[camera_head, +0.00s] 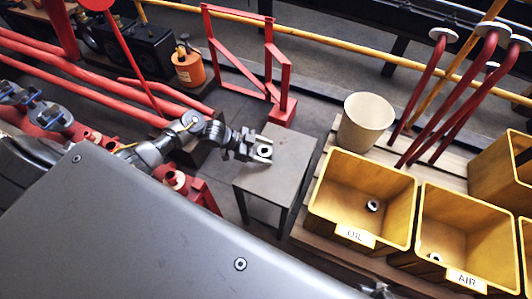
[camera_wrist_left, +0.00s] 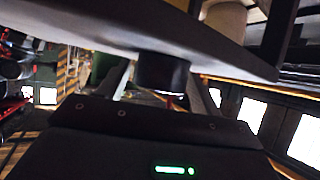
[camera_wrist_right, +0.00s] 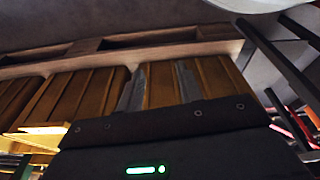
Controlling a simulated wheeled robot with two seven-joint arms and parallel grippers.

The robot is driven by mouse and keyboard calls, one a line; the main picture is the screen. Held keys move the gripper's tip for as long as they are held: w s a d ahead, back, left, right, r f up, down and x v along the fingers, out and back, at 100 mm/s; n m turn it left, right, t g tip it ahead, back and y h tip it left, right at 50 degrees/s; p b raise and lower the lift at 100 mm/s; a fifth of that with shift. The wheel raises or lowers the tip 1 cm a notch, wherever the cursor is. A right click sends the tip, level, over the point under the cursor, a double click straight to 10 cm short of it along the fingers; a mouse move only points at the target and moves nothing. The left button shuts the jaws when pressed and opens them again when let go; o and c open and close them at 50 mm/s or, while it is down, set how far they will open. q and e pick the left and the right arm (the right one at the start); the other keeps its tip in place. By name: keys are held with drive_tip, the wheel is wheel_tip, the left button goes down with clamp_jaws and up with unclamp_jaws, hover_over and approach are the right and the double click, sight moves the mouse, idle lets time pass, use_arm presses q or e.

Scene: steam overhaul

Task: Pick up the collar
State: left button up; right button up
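The collar (camera_head: 263,151), a small metal ring with a dark hole, sits near the left edge of a grey table (camera_head: 285,172). In the left wrist view the collar (camera_wrist_left: 163,73) is a dark, shadowed cylinder against the table surface, which fills the top of that view. My left gripper (camera_head: 254,149) is at the collar, with its fingers (camera_wrist_left: 160,88) apart on either side of it; gaps show between the fingers and the collar. My right gripper (camera_wrist_right: 161,85) is open with nothing between its fingers, near wooden boxes in the right wrist view.
A yellow OIL bin (camera_head: 325,185) and a yellow AIR bin (camera_head: 420,225) stand right of the table, each with a small ring-like part inside. A cream bucket (camera_head: 366,122) stands behind the OIL bin. A red frame (camera_head: 282,105) rises behind the table; red pipes lie left.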

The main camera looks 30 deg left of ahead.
use_arm(q)
drive_tip(key=c, duration=1.2)
drive_tip(key=shift+o, duration=0.2)
use_arm(e)
drive_tip(key=shift+f, duration=0.15)
use_arm(q)
drive_tip(key=shift+r, duration=0.1)
